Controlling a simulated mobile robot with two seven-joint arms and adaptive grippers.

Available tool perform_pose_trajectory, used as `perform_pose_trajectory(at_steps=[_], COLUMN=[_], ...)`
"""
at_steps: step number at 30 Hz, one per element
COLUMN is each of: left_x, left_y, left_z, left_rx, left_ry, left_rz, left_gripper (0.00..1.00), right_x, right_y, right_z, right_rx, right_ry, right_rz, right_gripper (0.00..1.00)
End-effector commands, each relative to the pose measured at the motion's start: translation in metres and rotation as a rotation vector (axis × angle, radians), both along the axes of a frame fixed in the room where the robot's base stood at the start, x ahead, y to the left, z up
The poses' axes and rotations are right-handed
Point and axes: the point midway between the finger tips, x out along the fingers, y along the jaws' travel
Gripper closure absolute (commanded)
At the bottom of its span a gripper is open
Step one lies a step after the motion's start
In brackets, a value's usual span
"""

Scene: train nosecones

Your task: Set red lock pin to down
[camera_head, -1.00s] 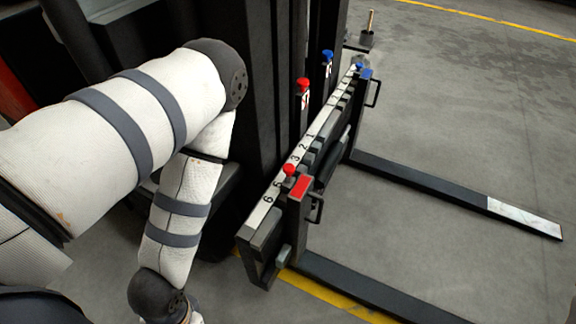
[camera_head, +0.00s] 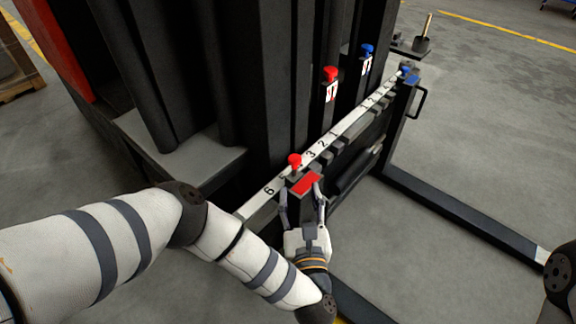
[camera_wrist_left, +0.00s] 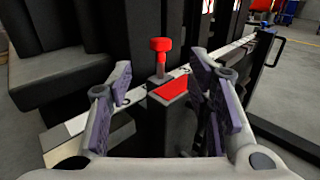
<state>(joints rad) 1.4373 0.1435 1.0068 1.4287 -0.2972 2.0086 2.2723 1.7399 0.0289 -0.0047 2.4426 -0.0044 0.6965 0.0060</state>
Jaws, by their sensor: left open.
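The red lock pin (camera_head: 295,160) has a round red knob and stands upright at the numbered rail, just behind the red-topped fork upright (camera_head: 306,183). In the left wrist view the fingers (camera_wrist_left: 160,88) are below and in front of the pin, with nothing clearly gripped. My right gripper is out of view.
The numbered rail (camera_head: 268,192) runs back to a blue-topped fork upright (camera_head: 411,78) with a blue pin (camera_head: 405,70). Another red knob (camera_head: 330,73) and a blue knob (camera_head: 367,50) stand on the dark mast. Fork tines extend right over open floor.

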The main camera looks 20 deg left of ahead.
Motion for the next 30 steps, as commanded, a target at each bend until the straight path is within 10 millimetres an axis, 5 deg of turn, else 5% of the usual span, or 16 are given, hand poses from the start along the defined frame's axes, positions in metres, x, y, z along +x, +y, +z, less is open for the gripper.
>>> perform_pose_trajectory(at_steps=[11, 18, 28, 30], left_x=[0.061, 0.1, 0.107, 0.107], left_y=[0.029, 0.047, 0.049, 0.049], left_z=[-0.011, 0.001, 0.002, 0.001], left_rx=[0.001, 0.003, 0.002, 0.002], left_ry=[0.003, -0.001, 0.001, 0.001], left_rz=[-0.002, -0.002, -0.004, -0.004], left_gripper=[0.54, 0.54, 0.54, 0.65], right_x=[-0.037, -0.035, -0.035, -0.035], right_y=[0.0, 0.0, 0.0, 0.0], right_z=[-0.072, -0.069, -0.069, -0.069], right_rx=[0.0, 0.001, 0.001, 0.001], right_ry=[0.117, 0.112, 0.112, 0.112], right_rz=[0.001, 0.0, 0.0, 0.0], right_gripper=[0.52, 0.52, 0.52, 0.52])
